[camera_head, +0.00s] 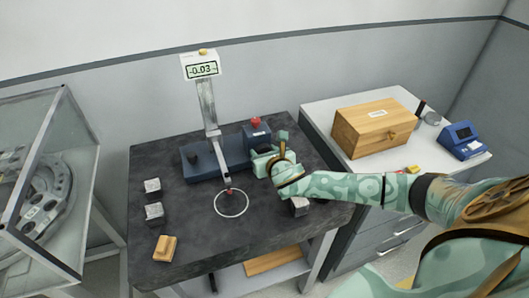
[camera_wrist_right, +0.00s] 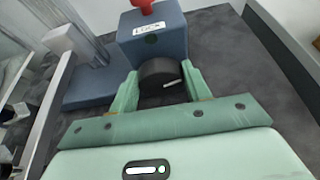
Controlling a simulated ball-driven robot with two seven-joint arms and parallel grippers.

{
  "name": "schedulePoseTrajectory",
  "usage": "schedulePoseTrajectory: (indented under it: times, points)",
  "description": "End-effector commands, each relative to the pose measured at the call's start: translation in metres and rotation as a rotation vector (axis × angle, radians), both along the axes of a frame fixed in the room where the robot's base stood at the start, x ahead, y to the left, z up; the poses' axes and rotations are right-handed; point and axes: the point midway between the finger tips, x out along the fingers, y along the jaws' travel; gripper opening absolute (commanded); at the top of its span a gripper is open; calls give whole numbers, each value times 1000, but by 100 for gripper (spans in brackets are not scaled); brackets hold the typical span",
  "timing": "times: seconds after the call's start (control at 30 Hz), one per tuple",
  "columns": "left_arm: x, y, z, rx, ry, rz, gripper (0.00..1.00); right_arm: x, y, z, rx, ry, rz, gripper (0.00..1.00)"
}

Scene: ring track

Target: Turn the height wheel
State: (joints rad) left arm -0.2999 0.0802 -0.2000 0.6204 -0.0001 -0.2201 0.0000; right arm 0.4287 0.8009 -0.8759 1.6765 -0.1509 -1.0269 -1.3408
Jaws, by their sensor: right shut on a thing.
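The height wheel (camera_wrist_right: 162,84) is a dark round knob with a pale mark, on the front of a blue-grey block (camera_wrist_right: 153,35) labelled "LOCK" with a red knob (camera_wrist_right: 145,5) on top. My right gripper (camera_wrist_right: 160,76) is shut on the wheel, one finger on each side. In the head view, my right gripper (camera_head: 268,157) is at the right end of the blue gauge base (camera_head: 213,160) and hides the wheel. The gauge display (camera_head: 202,70) at the top of the column reads -0.03. A red-tipped probe (camera_head: 229,190) hangs over a white ring (camera_head: 231,203). My left gripper is not in view.
Grey blocks (camera_head: 153,185) and a wooden piece (camera_head: 165,248) lie at the dark table's left. Another grey block (camera_head: 299,206) is beneath my right forearm. A white cabinet (camera_head: 318,112) at right holds a wooden box (camera_head: 375,128) and a blue device (camera_head: 461,141). A glass case (camera_head: 45,180) stands left.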

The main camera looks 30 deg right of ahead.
Motion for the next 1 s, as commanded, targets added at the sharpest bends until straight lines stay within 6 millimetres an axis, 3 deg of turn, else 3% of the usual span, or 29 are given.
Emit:
schedulePoseTrajectory:
  times: [0.37,0.67,1.0]
  points:
    - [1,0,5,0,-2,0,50,-1,-2,0,118,-28,0,25]
    - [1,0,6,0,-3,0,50,-2,-5,-2,370,-88,-2,25]
    - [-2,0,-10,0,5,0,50,-2,-8,-7,685,-163,-2,25]
